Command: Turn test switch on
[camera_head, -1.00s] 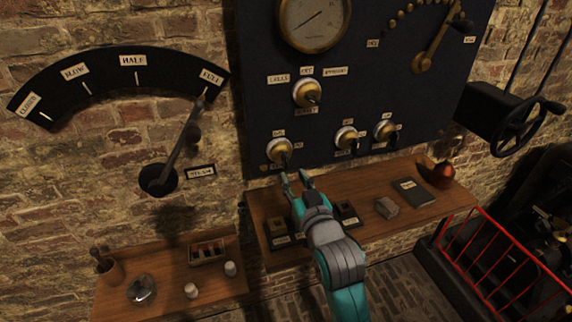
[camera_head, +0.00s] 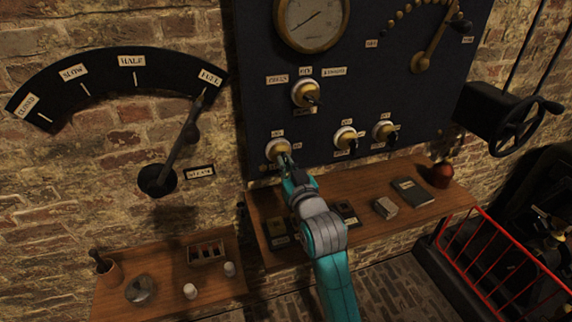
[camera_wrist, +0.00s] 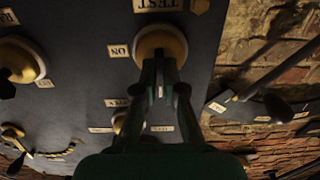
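The test switch (camera_head: 278,149) is a round brass and white knob low at the left of the dark panel. It also shows in the wrist view (camera_wrist: 161,42), upside down, with a TEST label (camera_wrist: 158,4) beside it and an ON label (camera_wrist: 117,51) to one side. My gripper (camera_head: 286,160) is at the knob's lower right. In the wrist view, my gripper's two fingers (camera_wrist: 160,68) are close together at the knob's front, with a narrow gap. They appear closed around its lever, which is hidden, so its exact position cannot be told.
Two similar switches (camera_head: 345,138) (camera_head: 384,131) sit to the right and another (camera_head: 305,93) above. A wooden shelf (camera_head: 375,226) below holds small boxes, a notebook (camera_head: 413,191) and a reddish flask (camera_head: 442,174). A large lever (camera_head: 180,140) stands left on the brick wall.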

